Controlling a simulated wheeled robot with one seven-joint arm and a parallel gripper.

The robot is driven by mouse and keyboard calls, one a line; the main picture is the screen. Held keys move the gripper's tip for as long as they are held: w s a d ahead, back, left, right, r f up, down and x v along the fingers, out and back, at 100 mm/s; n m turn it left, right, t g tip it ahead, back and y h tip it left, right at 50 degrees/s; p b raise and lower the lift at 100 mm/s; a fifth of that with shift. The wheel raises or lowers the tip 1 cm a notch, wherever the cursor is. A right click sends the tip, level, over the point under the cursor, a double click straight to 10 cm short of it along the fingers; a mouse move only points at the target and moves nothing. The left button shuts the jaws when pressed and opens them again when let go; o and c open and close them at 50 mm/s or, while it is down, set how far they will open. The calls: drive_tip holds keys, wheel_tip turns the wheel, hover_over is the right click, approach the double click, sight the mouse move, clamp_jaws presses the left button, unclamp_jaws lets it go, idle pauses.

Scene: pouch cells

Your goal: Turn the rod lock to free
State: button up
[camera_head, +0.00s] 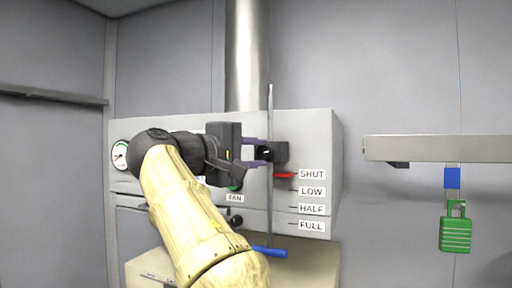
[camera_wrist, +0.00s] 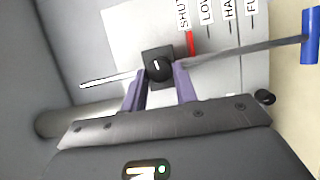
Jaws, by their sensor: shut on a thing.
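The rod lock is a black knob with a white mark on a black block (camera_head: 281,152), on the front of a grey cabinet. In the wrist view the knob (camera_wrist: 158,67) sits between my two purple fingers, its mark lying roughly across the rod. My gripper (camera_head: 258,153) reaches it from the left and is shut on the knob; it also shows in the wrist view (camera_wrist: 159,86). The thin metal rod (camera_head: 270,205) runs upright past the lock, with a blue handle (camera_head: 268,252) at its lower end. A red pointer (camera_head: 284,175) stands at the SHUT label.
Labels SHUT, LOW, HALF and FULL (camera_head: 311,226) run down the cabinet (camera_head: 322,140). A round gauge (camera_head: 121,155) is at its left, and a black knob (camera_head: 236,221) sits below the FAN label. A green padlock (camera_head: 456,234) hangs under a shelf (camera_head: 440,149) at right.

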drive_tip(key=shift+r+m+p, duration=0.2)
drive_tip(key=shift+m+p, duration=0.1)
drive_tip(key=shift+m, duration=0.5)
drive_tip(key=shift+g, duration=0.3)
drive_tip(key=o, duration=1)
drive_tip(key=shift+w+d+f, duration=0.1)
drive_tip(key=shift+w+d, duration=0.05)
drive_tip(key=shift+w, duration=0.05)
drive_tip(key=shift+s, duration=0.15)
